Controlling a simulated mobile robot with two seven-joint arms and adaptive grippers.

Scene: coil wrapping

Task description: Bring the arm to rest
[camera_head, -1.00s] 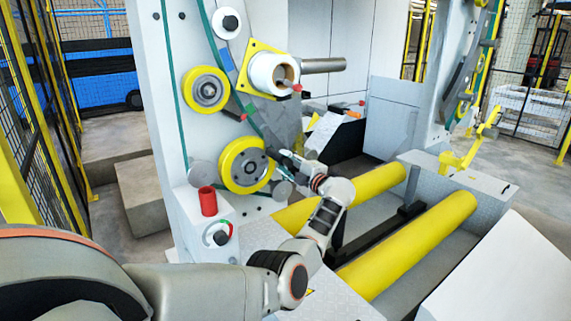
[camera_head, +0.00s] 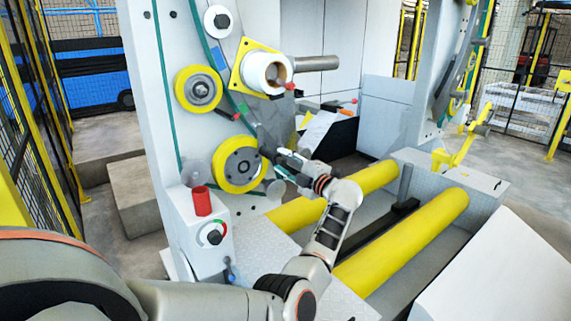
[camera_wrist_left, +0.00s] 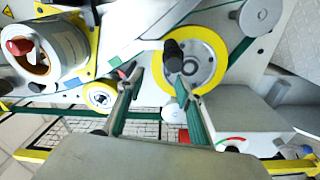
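My left arm (camera_head: 333,228) comes in from the lower left in the head view and bends up toward the wrapping machine. My left gripper (camera_head: 282,165) is beside the lower yellow wheel (camera_head: 238,164). In the left wrist view its two green-faced fingers (camera_wrist_left: 163,92) stand apart with no object held between them. The yellow wheel (camera_wrist_left: 195,62) shows beyond the fingers. The white roll (camera_head: 267,72) on its yellow plate is above the gripper, and also shows at upper left in the wrist view (camera_wrist_left: 50,50). My right gripper is not in view.
A red cylinder (camera_head: 202,200) stands on the control box (camera_head: 205,240) with a dial, left of my forearm. Two long yellow rollers (camera_head: 405,240) lie to the right and behind the arm. Yellow-framed mesh fencing (camera_head: 35,110) stands at the left.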

